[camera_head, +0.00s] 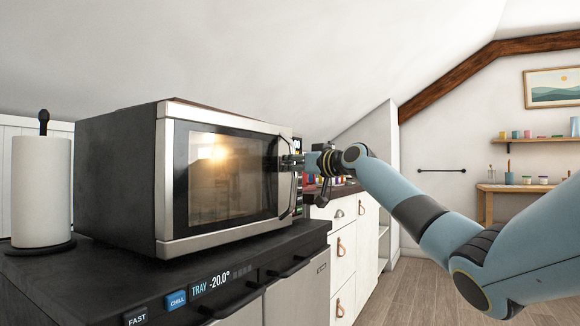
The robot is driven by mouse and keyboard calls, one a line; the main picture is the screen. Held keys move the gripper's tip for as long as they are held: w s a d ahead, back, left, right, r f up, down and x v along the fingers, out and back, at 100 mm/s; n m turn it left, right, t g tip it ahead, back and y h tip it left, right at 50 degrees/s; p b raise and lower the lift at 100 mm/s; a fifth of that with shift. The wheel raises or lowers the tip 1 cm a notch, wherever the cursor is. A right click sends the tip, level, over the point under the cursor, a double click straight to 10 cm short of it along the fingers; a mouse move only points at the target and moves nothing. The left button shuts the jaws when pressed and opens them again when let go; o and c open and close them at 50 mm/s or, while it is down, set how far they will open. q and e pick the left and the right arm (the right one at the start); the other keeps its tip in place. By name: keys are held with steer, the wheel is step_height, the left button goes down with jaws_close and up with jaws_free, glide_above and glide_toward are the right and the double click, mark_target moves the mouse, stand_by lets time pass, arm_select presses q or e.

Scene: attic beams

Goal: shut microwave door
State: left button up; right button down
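The microwave (115,180) has a dark body and stands on a black-topped counter. Its silver-framed door (225,180) with a dark glass window faces right and towards me. The door lies almost in line with the body, and I cannot tell whether it is fully closed or slightly ajar. A dark upright handle (285,192) is at the door's right edge. My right gripper (289,163) is at the upper part of this handle and seems to touch it. Its fingers are small and partly hidden, so their opening is unclear. My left gripper is not in view.
A paper towel roll (40,190) on a dark stand is left of the microwave. The counter's front (230,290) has handles and a lit display. White drawers (345,240) stand behind on the right. Shelves with jars and a framed picture (552,87) are far right.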

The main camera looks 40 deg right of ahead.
steer(key=c, duration=2)
jaws_free()
steer(key=shift+c, duration=0.2)
steer(key=o, duration=0.8)
steer(key=shift+s+d+f, duration=0.1)
steer(key=shift+s+d, duration=0.05)
steer(key=shift+s, duration=0.15)
steer(key=s+d, duration=0.1)
steer(key=s, duration=1)
steer(key=shift+d, duration=0.3)
steer(key=shift+s, duration=0.1)
